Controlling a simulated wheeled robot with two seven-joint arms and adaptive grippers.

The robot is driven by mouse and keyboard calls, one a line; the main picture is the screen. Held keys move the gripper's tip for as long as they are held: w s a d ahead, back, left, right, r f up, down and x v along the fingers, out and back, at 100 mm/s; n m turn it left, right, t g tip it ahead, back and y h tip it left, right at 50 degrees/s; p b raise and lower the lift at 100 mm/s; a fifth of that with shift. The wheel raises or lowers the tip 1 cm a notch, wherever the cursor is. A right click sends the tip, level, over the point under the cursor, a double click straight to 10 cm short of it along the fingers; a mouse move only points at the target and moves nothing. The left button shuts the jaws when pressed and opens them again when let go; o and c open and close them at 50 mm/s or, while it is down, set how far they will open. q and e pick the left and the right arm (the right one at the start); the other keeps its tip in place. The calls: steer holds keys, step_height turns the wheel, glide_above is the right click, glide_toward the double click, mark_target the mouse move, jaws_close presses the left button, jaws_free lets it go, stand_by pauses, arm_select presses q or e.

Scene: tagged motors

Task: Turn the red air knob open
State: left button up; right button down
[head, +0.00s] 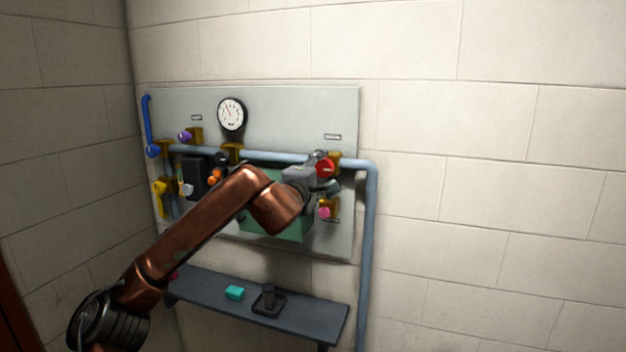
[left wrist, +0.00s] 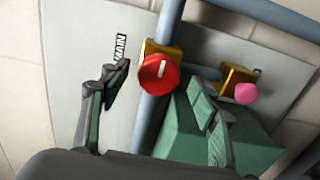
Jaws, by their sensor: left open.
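The red air knob (head: 325,169) is on a brass valve at the right part of the grey wall panel, on the blue-grey pipe. In the left wrist view the red knob (left wrist: 158,75) shows a white line on its face, and a label lies to its left. My left gripper (head: 326,173) is open. In the left wrist view its two fingers (left wrist: 168,100) are spread, one on each side below the knob. I see no finger closed on the knob. My right gripper is not in view.
A pink knob (head: 325,213) on a brass valve sits below the red one. A green box (head: 275,222) is behind my arm. A gauge (head: 231,114), purple knob (head: 184,137) and blue lever (head: 149,125) are at left. A shelf (head: 330,318) holds a teal block (head: 234,293).

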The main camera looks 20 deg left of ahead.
arm_select(q)
steer(key=s, duration=1)
steer(key=shift+s+a, duration=0.25)
